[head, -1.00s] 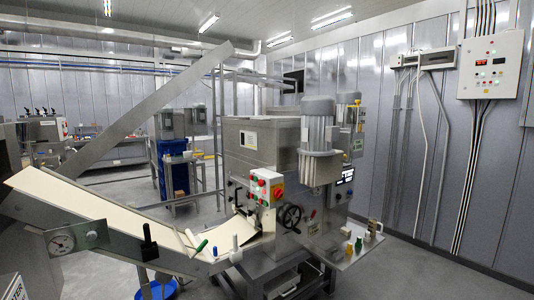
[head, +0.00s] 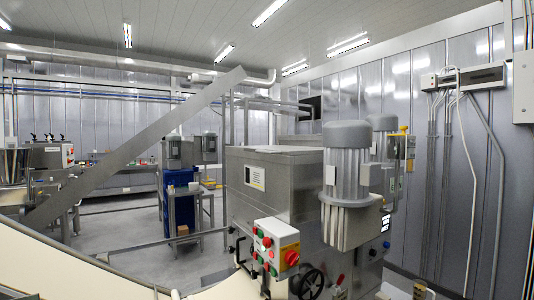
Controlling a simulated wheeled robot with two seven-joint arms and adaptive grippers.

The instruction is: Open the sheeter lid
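The sheeter (head: 265,195) is a grey metal machine in the middle of the head view. Its lid (head: 285,152) appears as the flat top of the box, and it looks closed. A grey motor (head: 347,175) stands upright at the machine's right front. A control box (head: 275,247) with green and red buttons and a red-and-yellow switch is on the front. A black handwheel (head: 308,283) sits below it. Neither of my grippers is in view.
A cream dough sheet on a conveyor (head: 60,270) fills the lower left, with a long slanted metal bar (head: 140,145) above it. A blue bin (head: 182,205) and a small table (head: 188,195) stand behind. A panelled wall (head: 460,170) closes off the right.

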